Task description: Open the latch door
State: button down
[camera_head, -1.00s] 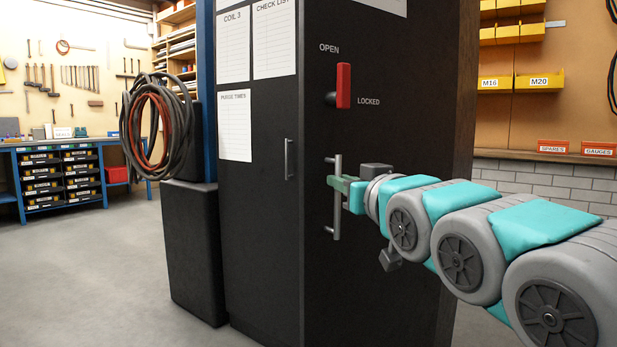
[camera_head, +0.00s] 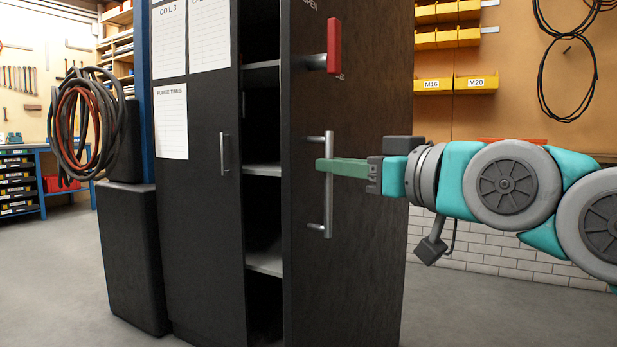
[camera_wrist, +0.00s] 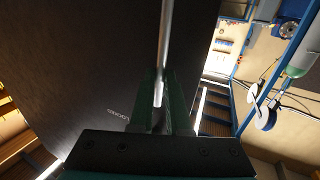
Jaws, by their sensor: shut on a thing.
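The latch door (camera_head: 355,250) is the dark right-hand door of the tall black cabinet. It stands partly open, with a gap showing shelves on its left side. Its red latch lever (camera_head: 334,46) points upward, near the word OPEN. The silver vertical bar handle (camera_head: 328,205) is on the door below the lever. My gripper (camera_head: 325,165) reaches in from the right with its green fingers shut on the handle. In the wrist view the handle (camera_wrist: 165,45) runs between the two green fingers (camera_wrist: 161,95).
The cabinet's left door (camera_head: 200,230) is shut and carries paper sheets. A black box (camera_head: 130,255) and coiled hoses (camera_head: 82,120) stand left of it. Yellow bins (camera_head: 455,84) hang on the wall at right. Open grey floor (camera_head: 60,285) lies at left front.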

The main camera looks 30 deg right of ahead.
jog(key=s+d+b, duration=0.1)
jog(key=s+d, duration=0.3)
jog(key=shift+s+f, duration=0.15)
jog(key=shift+d, duration=0.1)
jog(key=c, duration=0.9)
grip_release()
jog(key=shift+d, duration=0.1)
jog(key=s, duration=0.5)
jog(key=s+d, duration=0.1)
jog(key=s, duration=0.1)
jog(key=shift+s+d, duration=0.1)
jog(key=shift+s, duration=0.2)
